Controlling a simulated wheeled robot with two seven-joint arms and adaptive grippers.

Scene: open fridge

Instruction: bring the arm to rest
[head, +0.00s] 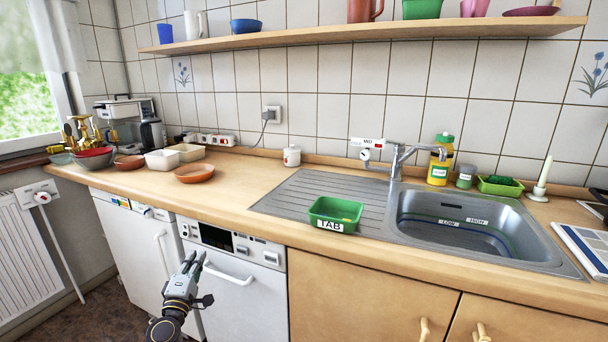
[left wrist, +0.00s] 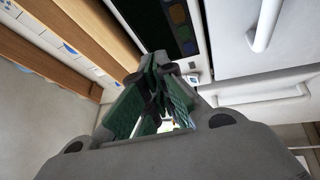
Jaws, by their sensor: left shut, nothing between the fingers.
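My left gripper (head: 191,262) is in the lower left of the head view, in front of the white appliance with a dark display (head: 215,237). It is below the counter edge and its fingers point up. It also shows in the left wrist view (left wrist: 160,70), where the fingers are together with nothing between them. I cannot tell from the head view whether it touches the appliance front. My right gripper is in neither view.
The wooden counter (head: 250,190) holds a green tub labelled TAB (head: 335,212), several bowls and a steel sink (head: 470,222). White appliance handles (head: 228,275) stick out near my left gripper. A radiator (head: 25,250) stands at the far left.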

